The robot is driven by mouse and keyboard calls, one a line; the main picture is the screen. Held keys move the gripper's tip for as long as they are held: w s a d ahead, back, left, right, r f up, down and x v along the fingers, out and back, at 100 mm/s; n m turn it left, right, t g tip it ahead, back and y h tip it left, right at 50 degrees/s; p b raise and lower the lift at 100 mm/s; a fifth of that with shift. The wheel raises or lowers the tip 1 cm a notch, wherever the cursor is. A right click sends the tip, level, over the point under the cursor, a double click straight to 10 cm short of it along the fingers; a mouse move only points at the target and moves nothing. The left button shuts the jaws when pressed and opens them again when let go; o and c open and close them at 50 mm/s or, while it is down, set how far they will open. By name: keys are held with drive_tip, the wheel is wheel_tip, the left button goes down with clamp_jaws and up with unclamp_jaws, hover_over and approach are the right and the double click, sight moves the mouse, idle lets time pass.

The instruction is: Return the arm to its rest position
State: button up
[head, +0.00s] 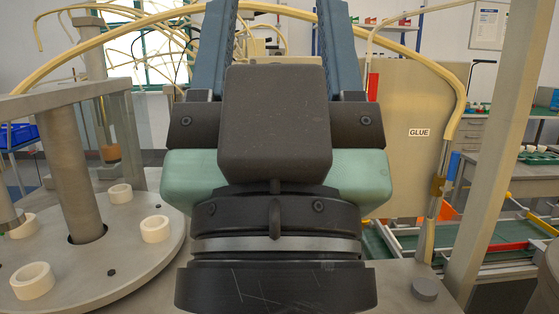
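My gripper (276,32) fills the middle of the head view, seen from behind with its blue-grey fingers pointing up and away. The two fingers stand well apart, with only background seen between them. Their tips run out of the top edge of the picture. The gripper's dark housing and green body hide what lies straight behind them.
A grey round table (110,268) at left carries several white rings (156,229) and a thick column (75,175). A beige panel marked GLUE (410,165) stands behind on the right, with a pale post (497,160) in front. A green-floored conveyor (400,258) is beyond.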

wheel_tip(320, 180, up, 18)
drive_tip(key=p, duration=1.6)
drive_tip(key=shift+r, duration=0.2)
